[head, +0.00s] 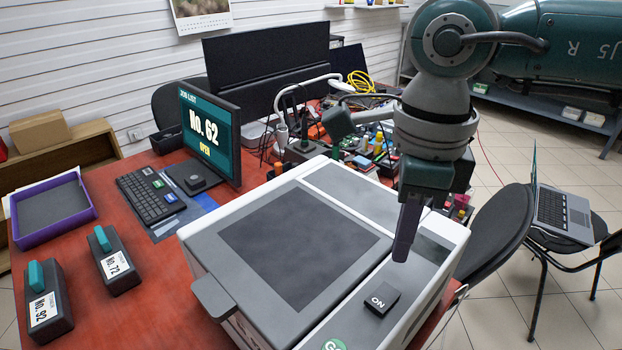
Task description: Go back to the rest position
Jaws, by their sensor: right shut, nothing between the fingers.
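My right gripper (401,258) comes down from the upper right, its fingers closed with nothing between them. Its tips are over the right strip of the white and grey machine (215,262), above and behind the black ON button (381,300). I cannot tell whether the tips touch the surface. The machine's grey lid (300,240) is down. My left gripper is not in view.
Two dark blocks with teal handles, No. 92 (45,305) and No. 72 (115,265), stand at the left. A purple tray (90,213), a keyboard (148,197) and a monitor (207,135) reading "No. 62 OPEN" stand behind. A chair (500,230) is at right.

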